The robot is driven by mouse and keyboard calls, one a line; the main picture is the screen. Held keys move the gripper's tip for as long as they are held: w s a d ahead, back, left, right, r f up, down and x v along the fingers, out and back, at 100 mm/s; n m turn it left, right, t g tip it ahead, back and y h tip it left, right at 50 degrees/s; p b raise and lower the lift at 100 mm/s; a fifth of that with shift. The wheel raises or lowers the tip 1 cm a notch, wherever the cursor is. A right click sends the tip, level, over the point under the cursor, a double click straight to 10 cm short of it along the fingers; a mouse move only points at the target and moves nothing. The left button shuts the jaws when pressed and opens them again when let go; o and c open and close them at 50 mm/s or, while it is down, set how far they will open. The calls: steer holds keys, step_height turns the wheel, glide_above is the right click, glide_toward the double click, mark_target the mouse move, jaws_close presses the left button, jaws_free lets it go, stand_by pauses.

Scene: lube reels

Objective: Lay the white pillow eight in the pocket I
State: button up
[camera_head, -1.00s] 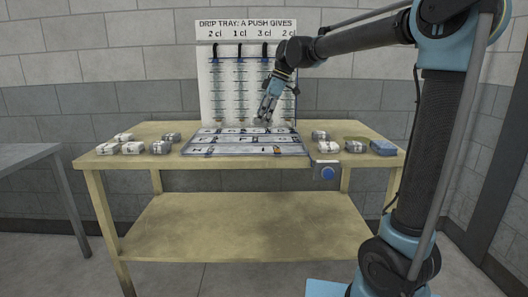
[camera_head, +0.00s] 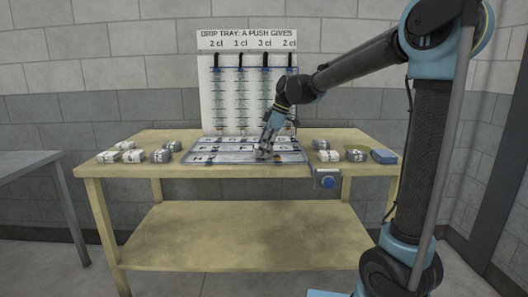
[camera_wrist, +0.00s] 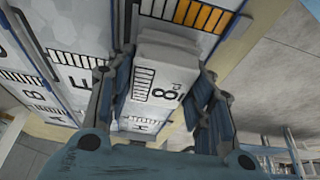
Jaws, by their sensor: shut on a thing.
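My gripper (camera_head: 263,154) is low over the front right part of the tray (camera_head: 207,159) on the table. In the wrist view my gripper (camera_wrist: 155,80) is shut on the white pillow eight (camera_wrist: 158,88), with a finger on each side. Its face shows a black 8, "cl" and a bar scale. The tray also shows in the wrist view (camera_wrist: 75,58), with lettered pockets around the pillow. A pocket strip with an orange bar (camera_wrist: 192,12) lies just beyond the pillow. I cannot read the letter I, and cannot tell whether the pillow touches the tray.
Several white pillows (camera_head: 133,156) lie left of the tray, and more (camera_head: 327,155) lie right of it beside a blue block (camera_head: 384,155). A dispenser board (camera_head: 249,95) stands behind. A blue-button box (camera_head: 327,179) hangs at the front edge.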

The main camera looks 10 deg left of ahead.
steer(key=shift+f, duration=0.35)
steer(key=shift+f, duration=0.1)
steer(key=o, duration=1.1)
steer(key=shift+c, duration=0.2)
